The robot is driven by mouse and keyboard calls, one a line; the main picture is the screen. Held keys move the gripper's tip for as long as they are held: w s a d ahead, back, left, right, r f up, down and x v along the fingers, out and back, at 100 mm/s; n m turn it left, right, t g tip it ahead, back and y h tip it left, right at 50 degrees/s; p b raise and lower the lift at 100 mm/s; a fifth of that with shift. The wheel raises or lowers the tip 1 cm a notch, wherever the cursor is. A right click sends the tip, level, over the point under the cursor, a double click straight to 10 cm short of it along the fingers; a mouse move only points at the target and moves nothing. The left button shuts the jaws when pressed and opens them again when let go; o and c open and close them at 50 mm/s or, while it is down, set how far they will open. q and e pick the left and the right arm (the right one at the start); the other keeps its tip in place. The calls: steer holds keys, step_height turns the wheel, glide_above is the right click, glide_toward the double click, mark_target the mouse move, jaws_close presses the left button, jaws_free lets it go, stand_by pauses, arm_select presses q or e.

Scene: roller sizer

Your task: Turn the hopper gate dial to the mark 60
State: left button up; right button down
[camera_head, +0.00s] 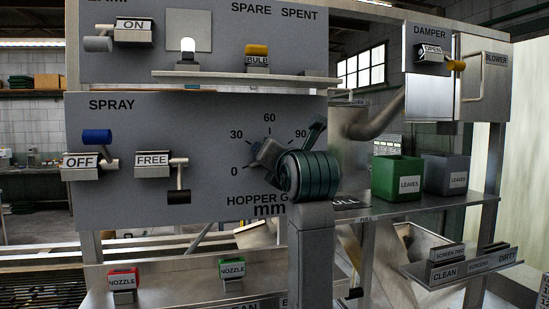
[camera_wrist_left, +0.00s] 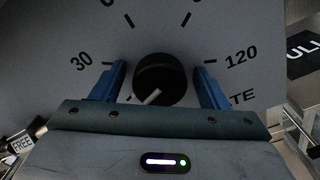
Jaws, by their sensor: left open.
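The hopper gate dial (camera_wrist_left: 160,78) is a round black knob with a white pointer line, seen in the left wrist view. The line points down and left, on the far side of 30 from the higher marks. My left gripper (camera_wrist_left: 158,84) is open, with one blue finger on each side of the knob; I cannot tell whether they touch it. In the head view my left gripper (camera_head: 287,143) is in front of the dial and hides most of it. The mark 60 (camera_head: 269,117) shows above the gripper. My right gripper is not in view.
The grey panel (camera_head: 200,120) also carries a SPRAY lever with a blue knob (camera_head: 97,136) and a FREE lever (camera_head: 178,178) left of the dial. A shelf (camera_head: 230,77) juts out above. Green (camera_head: 386,191) and grey (camera_head: 432,189) bins stand to the right.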

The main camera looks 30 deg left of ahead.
arm_select(q)
steer(key=shift+c, duration=0.2)
steer(key=c, duration=0.9)
steer(key=shift+c, duration=0.2)
